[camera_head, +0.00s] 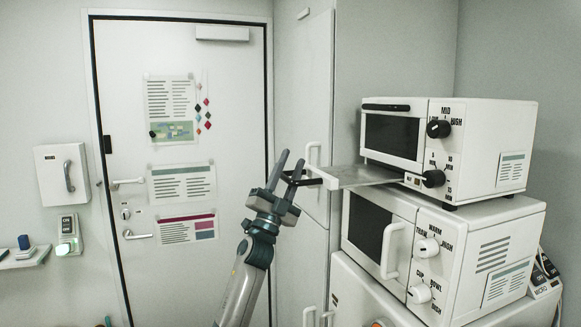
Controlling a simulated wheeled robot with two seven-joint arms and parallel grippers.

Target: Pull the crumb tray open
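The crumb tray (358,174) is a thin grey metal sheet that sticks out to the left from under the door of the white toaster oven (484,146). Its black handle (312,182) is at the tray's left end. My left gripper (292,158) is at the handle, its two fingers pointing up and visibly apart. The handle's outer end is partly hidden by the fingers, and I cannot tell whether they touch it. My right gripper is not in view.
The toaster oven stands on a white microwave (490,262), whose door handle (392,250) juts out below the tray. A tall cabinet (303,90) with a white handle is behind the gripper. A door (235,110) and a wall box (62,172) are to the left.

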